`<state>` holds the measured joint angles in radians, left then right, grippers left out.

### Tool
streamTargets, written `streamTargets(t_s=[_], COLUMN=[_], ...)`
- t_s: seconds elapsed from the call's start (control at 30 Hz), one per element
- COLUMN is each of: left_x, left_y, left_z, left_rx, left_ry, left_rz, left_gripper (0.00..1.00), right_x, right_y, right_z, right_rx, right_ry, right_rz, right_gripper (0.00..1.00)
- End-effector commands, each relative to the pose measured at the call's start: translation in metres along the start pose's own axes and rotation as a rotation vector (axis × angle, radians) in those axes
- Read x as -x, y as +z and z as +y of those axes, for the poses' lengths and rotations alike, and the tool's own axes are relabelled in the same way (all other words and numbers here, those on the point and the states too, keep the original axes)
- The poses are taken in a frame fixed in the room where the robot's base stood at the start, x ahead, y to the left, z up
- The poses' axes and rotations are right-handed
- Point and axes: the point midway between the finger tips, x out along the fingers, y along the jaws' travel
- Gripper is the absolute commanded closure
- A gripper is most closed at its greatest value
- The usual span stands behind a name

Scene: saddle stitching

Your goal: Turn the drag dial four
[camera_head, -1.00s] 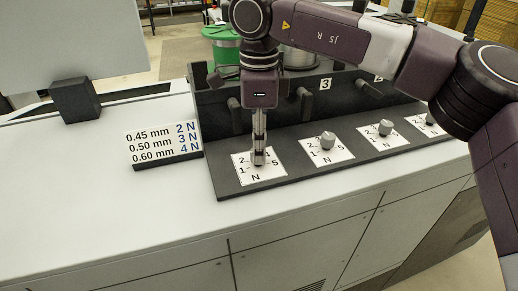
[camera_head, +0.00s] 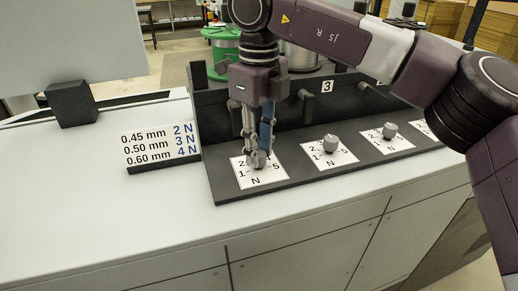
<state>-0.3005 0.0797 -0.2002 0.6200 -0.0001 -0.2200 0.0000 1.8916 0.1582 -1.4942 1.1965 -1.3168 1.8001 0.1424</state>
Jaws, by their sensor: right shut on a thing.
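My right gripper (camera_head: 258,158) comes down from above onto the leftmost grey drag dial (camera_head: 258,162). Its two fingers are shut on the dial's knob, one on each side. The dial stands on a white scale card (camera_head: 262,181) marked with numbers and N; 2, 1 and 5 are readable, and the fingers hide part of the card. The dial's pointer cannot be made out. Any number plate behind this dial is hidden by my gripper. My left gripper is not in view.
More dials stand to the right, the nearest one (camera_head: 330,144) below number plate 3 (camera_head: 327,87). Dark pegs (camera_head: 305,103) stick out from the back panel. A sign (camera_head: 160,146) pairs 0.45, 0.50 and 0.60 mm with 2, 3 and 4 N. A green spool (camera_head: 222,47) stands behind.

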Motion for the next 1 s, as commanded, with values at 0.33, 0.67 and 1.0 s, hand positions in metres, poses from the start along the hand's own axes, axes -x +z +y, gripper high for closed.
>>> streamTargets(t_s=[0.33, 0.67, 1.0], left_x=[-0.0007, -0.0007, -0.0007], left_y=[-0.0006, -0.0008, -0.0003], left_z=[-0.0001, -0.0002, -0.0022], left_rx=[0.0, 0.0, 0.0], left_ry=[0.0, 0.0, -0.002], left_rz=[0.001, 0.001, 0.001], left_gripper=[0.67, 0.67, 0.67], right_x=[-0.0006, -0.0005, 0.0059], right_y=[-0.0005, -0.0003, 0.0004], right_z=[0.0002, 0.0003, 0.0003], right_rx=[-0.014, -0.013, -0.013], right_ry=[0.0, 0.001, 0.0], right_rz=[0.003, 0.002, -0.001], right_gripper=[1.0, 0.59, 0.59])
